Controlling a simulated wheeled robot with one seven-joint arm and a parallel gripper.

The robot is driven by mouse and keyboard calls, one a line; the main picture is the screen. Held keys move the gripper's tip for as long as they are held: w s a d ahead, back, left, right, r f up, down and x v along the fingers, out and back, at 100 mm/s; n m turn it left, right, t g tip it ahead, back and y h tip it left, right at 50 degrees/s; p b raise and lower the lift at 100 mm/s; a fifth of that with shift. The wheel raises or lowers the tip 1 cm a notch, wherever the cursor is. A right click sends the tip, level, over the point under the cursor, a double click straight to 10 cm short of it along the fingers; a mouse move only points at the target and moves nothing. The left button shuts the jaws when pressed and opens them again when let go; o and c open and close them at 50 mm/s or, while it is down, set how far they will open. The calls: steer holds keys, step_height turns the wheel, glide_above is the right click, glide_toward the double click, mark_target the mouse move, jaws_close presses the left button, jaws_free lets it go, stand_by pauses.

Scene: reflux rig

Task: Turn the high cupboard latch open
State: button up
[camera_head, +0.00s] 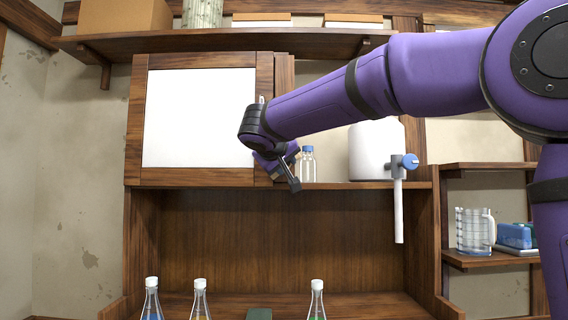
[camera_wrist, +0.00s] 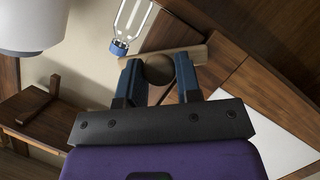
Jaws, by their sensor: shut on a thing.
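The high cupboard door (camera_head: 198,118), with its white panel and wooden frame, appears closed in the head view; the panel also shows at the right of the wrist view (camera_wrist: 268,135). The latch, a wooden bar with a round dark hub (camera_wrist: 158,69), lies across the front of the wrist view. My gripper (camera_wrist: 158,78) is shut on the latch, with one blue-grey finger on each side of the hub. In the head view my gripper (camera_head: 275,163) is at the door's right frame, and the wrist hides most or all of the latch.
A blue-capped bottle (camera_head: 307,163) stands close to the right of my gripper. A white tank (camera_head: 375,150) with a blue-handled tap (camera_head: 405,162) stands further right. A shelf (camera_head: 220,42) runs above. Several capped flasks (camera_head: 200,300) stand below.

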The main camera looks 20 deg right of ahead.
steer(key=n+h, duration=0.1)
steer(key=n, duration=0.1)
steer(key=n+t+h, duration=0.1)
steer(key=n, duration=0.2)
steer(key=n+h, duration=0.1)
steer(key=n, duration=0.2)
steer(key=shift+a+f+t+h, duration=0.15)
steer(key=shift+f+t+h, duration=0.15)
stand_by(0.5)
steer(key=o, duration=0.9)
steer(key=v, duration=1)
steer(key=shift+s+a, duration=0.2)
steer(key=shift+a, duration=0.1)
